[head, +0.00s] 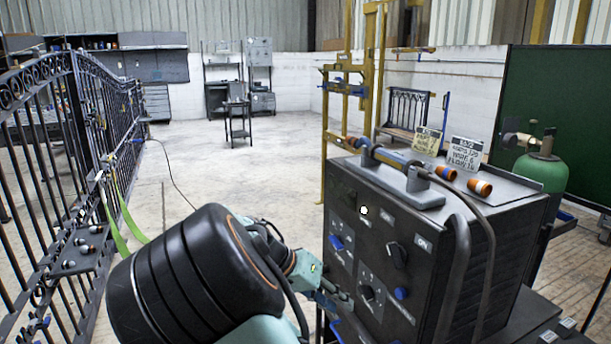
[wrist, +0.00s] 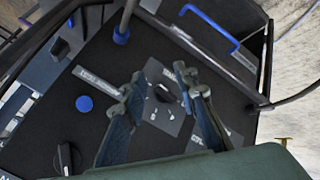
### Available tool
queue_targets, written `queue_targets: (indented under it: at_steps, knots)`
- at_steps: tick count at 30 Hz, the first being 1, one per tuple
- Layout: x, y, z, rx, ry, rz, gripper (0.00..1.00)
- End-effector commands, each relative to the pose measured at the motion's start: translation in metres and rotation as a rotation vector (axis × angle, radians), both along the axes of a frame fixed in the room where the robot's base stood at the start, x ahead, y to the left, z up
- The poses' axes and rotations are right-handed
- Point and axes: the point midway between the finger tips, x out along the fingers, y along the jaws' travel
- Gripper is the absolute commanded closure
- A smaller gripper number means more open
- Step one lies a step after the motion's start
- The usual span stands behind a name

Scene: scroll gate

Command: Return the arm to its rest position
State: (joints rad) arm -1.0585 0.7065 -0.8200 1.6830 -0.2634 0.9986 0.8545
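My gripper (wrist: 160,76) is open, its two fingers spread apart in the wrist view. A small black knob (wrist: 166,93) on the dark machine panel shows between the fingers; I cannot tell whether they touch it. In the head view my arm reaches from the bottom toward the left side of the front panel of the black welding machine (head: 372,250). My gripper (head: 336,292) is small and partly hidden there, close to the lower left of that panel. Nothing is visibly held.
A black iron gate (head: 75,150) with a small shelf stands at left. Cables and a handle top the machine. A yellow frame (head: 335,120), a green gas cylinder (head: 543,170) and a green screen (head: 565,110) stand behind. The concrete floor (head: 240,170) between gate and machine is mostly clear.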

Motion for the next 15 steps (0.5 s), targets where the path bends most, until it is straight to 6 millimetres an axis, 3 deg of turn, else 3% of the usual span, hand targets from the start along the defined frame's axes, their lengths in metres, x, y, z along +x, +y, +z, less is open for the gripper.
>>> queue_targets:
  at_steps: [11, 15]
  knots:
    - [0.006, -0.003, 0.089, 0.536, -0.207, -0.152, 0.73]
    - [-0.001, -0.012, 0.122, 0.698, -0.27, -0.184, 0.73]
